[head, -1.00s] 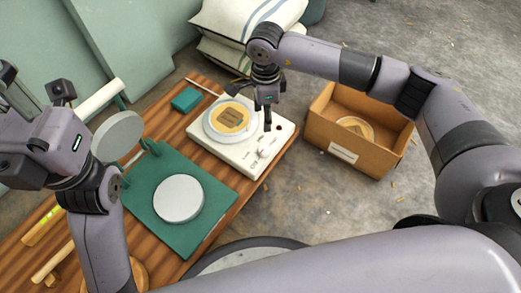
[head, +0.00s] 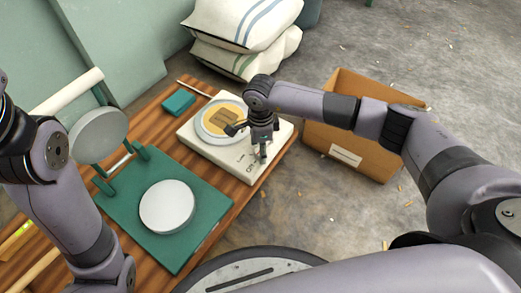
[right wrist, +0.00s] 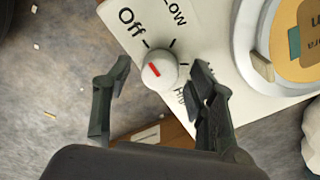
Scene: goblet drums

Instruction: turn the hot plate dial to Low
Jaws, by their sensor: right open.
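The white hot plate (head: 190,134) sits on the wooden table, with a round dish (head: 203,127) on top. In the right wrist view its dial (right wrist: 164,82) is a round white knob with a red mark on its left part. "Off" and "Low" are printed above it, and a partly hidden label starting with "H" is below right. My right gripper (head: 262,153) is open over the hot plate's near right corner and hides the dial in the head view. Its fingers (right wrist: 162,70) are on either side of the dial. My left gripper is out of view.
A green board (head: 207,205) with a pale disc (head: 167,206) lies left of the hot plate. A teal block (head: 179,102) lies behind. A cardboard box (head: 350,157) stands right, on the floor. Pale sacks (head: 240,25) are stacked at the back.

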